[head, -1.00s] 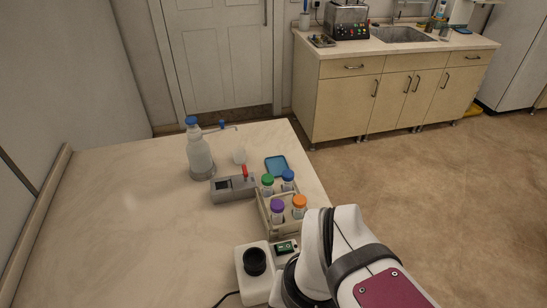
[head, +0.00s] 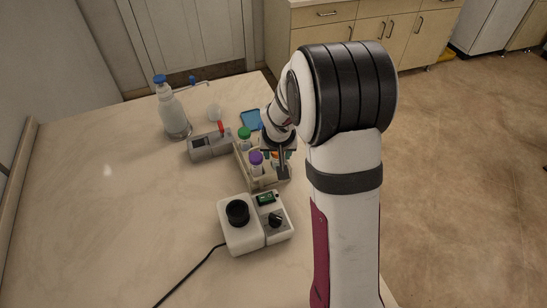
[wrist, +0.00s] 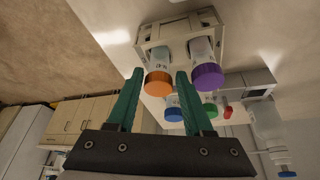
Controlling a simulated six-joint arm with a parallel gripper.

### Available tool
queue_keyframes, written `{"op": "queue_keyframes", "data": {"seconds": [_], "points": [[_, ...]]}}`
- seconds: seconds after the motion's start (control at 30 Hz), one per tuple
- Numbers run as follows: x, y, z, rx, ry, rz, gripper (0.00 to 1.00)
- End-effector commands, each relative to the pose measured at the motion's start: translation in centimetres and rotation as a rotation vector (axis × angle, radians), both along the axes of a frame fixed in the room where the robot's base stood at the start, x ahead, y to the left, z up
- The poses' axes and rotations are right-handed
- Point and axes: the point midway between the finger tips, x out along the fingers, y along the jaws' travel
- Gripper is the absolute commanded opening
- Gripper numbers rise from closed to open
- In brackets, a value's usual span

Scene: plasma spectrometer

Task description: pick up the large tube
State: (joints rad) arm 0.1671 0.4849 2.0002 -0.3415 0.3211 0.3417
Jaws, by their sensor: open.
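Several capped tubes stand in a beige rack (head: 264,183), which also shows in the wrist view (wrist: 150,28). Their caps are purple (head: 256,158), green (head: 244,133), orange (wrist: 158,83) and blue (wrist: 173,114). I cannot tell which is the large tube; they look similar in size. My gripper (wrist: 160,72) is open, its green fingers pointing toward the rack. In the wrist view the orange cap appears between the fingers, with the blue cap beyond; contact is not clear.
A white device with a black knob (head: 238,212) stands in front of the rack. The table's left part is clear.

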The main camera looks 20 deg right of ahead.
Motion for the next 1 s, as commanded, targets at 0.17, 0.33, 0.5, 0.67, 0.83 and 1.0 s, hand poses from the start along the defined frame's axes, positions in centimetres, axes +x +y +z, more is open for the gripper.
{"op": "queue_keyframes", "data": {"seconds": [0.17,0.33,0.5,0.67,0.83,1.0], "points": [[1.4,-0.6,-3.0,0.001,0.003,-0.001,0.51],[1.7,-0.7,-3.6,0.0,0.0,0.0,0.51],[1.7,-0.7,-3.6,0.0,0.001,0.0,0.39],[1.7,-0.7,-3.5,0.0,0.001,0.0,0.1],[1.7,-0.7,-3.5,0.0,0.001,0.0,0.0],[1.7,-0.7,-3.4,0.0,0.0,0.0,0.0]]}}
